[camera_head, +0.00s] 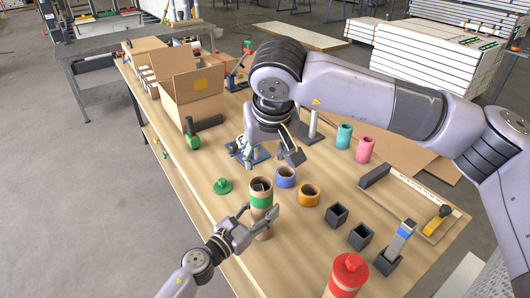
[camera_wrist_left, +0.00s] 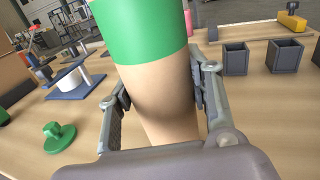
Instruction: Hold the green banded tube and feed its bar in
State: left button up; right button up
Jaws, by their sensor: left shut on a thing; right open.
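The tan tube with a green band (camera_head: 261,201) stands upright at the table's front part. My left gripper (camera_head: 256,214) is shut around it below the band. In the left wrist view the green banded tube (camera_wrist_left: 155,80) fills the middle between both fingers. Something dark and grey shows in its open top; I cannot tell whether it is a bar. A green knobbed cap (camera_head: 222,186) lies left of the tube. My right gripper (camera_head: 272,148) is open, above and behind the tube, with nothing visible between its fingers.
A blue ring (camera_head: 286,178) and an orange ring (camera_head: 308,195) stand close right of the tube. Dark square holders (camera_head: 337,215), one with a blue-topped grey bar (camera_head: 401,236), are farther right. A red-capped tube (camera_head: 347,275) stands in front. Open boxes (camera_head: 195,95) are behind left.

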pick_arm(q)
jog(key=o, duration=1.4)
jog(key=shift+c, duration=0.2)
jog(key=v, duration=1.2)
jog(key=shift+a+f, duration=0.1)
